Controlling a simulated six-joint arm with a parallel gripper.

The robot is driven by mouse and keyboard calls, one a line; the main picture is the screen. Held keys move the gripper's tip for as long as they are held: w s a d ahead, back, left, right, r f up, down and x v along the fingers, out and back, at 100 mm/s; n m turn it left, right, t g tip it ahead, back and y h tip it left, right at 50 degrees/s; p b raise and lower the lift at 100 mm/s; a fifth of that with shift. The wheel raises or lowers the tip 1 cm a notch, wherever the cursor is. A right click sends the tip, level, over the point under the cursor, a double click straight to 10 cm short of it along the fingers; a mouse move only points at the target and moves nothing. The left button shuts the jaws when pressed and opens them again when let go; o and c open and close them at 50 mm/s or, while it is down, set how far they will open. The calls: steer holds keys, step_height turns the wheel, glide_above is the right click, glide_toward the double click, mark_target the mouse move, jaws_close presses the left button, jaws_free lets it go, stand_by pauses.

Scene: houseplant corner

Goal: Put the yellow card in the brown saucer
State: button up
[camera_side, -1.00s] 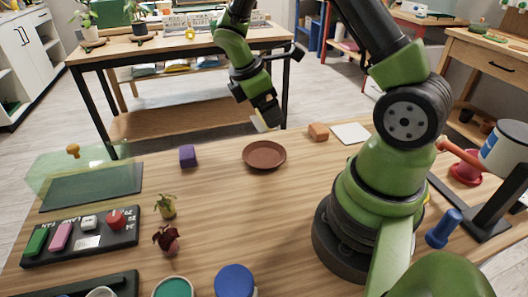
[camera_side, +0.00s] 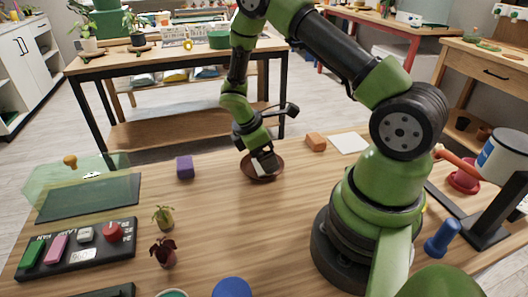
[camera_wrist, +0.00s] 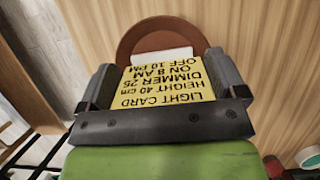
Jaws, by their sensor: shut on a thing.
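The yellow card (camera_wrist: 160,84) with dark printed text reading LIGHT CARD shows in the wrist view, between the two fingers of my gripper (camera_wrist: 165,80). My gripper is shut on it. The round brown saucer (camera_wrist: 150,38) lies beyond the card in the wrist view, and a white piece at the card's far end overlaps it. In the side view my gripper (camera_side: 263,164) is low over the brown saucer (camera_side: 275,176), with a pale edge of the card in it. I cannot tell whether the card touches the saucer.
A purple block (camera_side: 185,167) stands left of the saucer. An orange block (camera_side: 316,142) and a white square (camera_side: 350,143) lie to its right. Two small plants (camera_side: 163,215) (camera_side: 163,249) stand in front left. The wood between the saucer and the front edge is mostly clear.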

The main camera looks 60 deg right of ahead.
steer(key=shift+f, duration=0.1)
steer(key=o, duration=0.6)
steer(key=a+r+m+t+y, duration=0.1)
steer(key=a+r+m+t, duration=0.2)
steer(key=r, duration=0.8)
steer(key=a+r+m+t+y, duration=0.1)
steer(key=a+r+m, duration=0.35)
steer(key=r, duration=0.75)
steer(key=shift+s+a+r+m+t+y, duration=0.55)
steer(key=shift+s+a+r+m+t, duration=0.6)
steer(key=shift+s, duration=0.75)
steer(key=shift+s+a+r+m+t+y, duration=0.6)
steer(key=shift+s+a+t, duration=0.4)
steer(key=shift+s+a, duration=0.7)
steer(key=shift+s+a+r+m+t+y, duration=0.45)
steer(key=shift+s+a+r+m+t, duration=0.6)
steer(key=shift+s, duration=1.1)
